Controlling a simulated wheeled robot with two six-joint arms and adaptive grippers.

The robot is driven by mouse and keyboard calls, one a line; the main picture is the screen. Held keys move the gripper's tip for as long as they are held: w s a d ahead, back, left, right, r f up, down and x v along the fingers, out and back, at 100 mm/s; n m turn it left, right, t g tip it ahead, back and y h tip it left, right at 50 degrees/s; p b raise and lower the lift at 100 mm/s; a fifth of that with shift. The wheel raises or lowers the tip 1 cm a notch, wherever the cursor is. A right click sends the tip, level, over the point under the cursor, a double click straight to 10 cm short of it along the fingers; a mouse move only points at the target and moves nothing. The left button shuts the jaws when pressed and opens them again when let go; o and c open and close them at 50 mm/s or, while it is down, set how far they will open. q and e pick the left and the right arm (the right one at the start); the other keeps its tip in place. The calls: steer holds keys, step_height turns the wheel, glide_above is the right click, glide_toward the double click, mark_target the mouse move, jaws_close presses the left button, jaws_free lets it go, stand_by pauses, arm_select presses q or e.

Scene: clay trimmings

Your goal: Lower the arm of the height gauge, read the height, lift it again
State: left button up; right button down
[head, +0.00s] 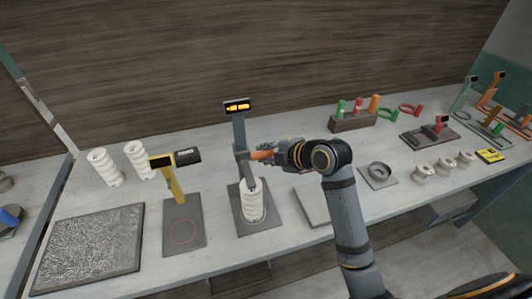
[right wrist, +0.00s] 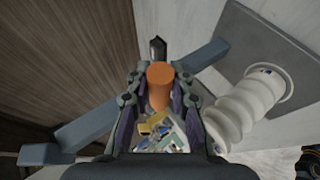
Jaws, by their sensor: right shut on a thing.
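The height gauge stands mid-table in the head view, with a grey post (head: 239,133) and a lit display (head: 237,106) whose orange digits are too small to read. A white ribbed cylinder (head: 253,208) stands upright on its grey base plate (head: 243,228); it also shows in the right wrist view (right wrist: 250,101). My right gripper (head: 277,155) is shut on the gauge's orange handle (head: 261,155), which sits between the fingers in the right wrist view (right wrist: 160,82). The gauge arm is near the cylinder's top; I cannot tell if they touch. My left gripper is not in view.
Left of the gauge are a yellow stand (head: 174,184) on a grey plate, two white ribbed cylinders (head: 103,167) and a speckled tray (head: 92,248). To the right lie a grey slab (head: 312,206), a grey ring (head: 378,171), a rack with coloured pieces (head: 354,122) and several white pieces.

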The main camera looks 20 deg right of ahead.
steer(key=shift+s+f+b, duration=0.1)
steer(key=shift+f+b, duration=0.2)
steer(key=shift+f, duration=0.55)
stand_by(2.9)
step_height(320, 180, up, 10)
steer(key=p, duration=0.9)
steer(key=shift+c, duration=1.6)
jaws_free()
steer(key=shift+f, duration=0.1)
